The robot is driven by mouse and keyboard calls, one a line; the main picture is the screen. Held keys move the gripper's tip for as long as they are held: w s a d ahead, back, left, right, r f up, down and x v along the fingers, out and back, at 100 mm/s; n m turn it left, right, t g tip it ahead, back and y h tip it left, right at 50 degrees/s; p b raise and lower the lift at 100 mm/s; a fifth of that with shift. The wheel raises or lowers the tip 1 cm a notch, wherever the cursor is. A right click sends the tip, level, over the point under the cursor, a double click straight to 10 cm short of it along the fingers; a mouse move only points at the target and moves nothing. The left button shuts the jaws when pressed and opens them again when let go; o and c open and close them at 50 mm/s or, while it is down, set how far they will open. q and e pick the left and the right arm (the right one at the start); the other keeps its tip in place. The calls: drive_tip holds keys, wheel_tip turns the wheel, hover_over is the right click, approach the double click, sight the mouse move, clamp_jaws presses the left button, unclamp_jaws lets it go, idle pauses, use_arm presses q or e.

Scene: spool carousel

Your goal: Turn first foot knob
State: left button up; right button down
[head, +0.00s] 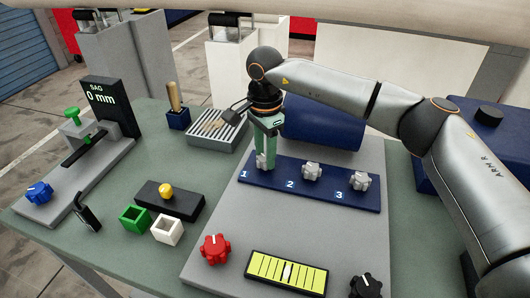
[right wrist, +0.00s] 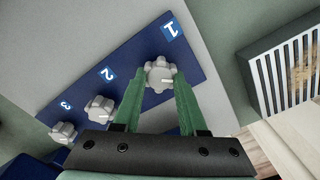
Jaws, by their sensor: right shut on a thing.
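A dark blue strip (head: 323,195) with the white numbers 1, 2 and 3 lies on the grey plate and carries three grey foot knobs. My right gripper (head: 265,167) points down at the first foot knob. In the right wrist view its green fingers (right wrist: 160,92) are shut on the first foot knob (right wrist: 160,74), one on each side. The second foot knob (head: 312,171) and the third foot knob (head: 360,181) stand free to the right. In the head view the first knob is mostly hidden by the fingers. My left gripper is not in view.
A red knob (head: 214,249), a yellow-green level (head: 286,272) and a black knob (head: 365,286) are at the front of the plate. A gauge reading 0 mm (head: 108,105) is at far left.

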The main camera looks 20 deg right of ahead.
sight(265, 157)
drive_tip(key=shift+r+n, duration=0.1)
drive_tip(key=shift+n, duration=0.5)
drive_tip(key=shift+c, duration=2.2)
unclamp_jaws()
wheel_tip(265, 157, up, 12)
drive_tip(key=shift+r, duration=0.25)
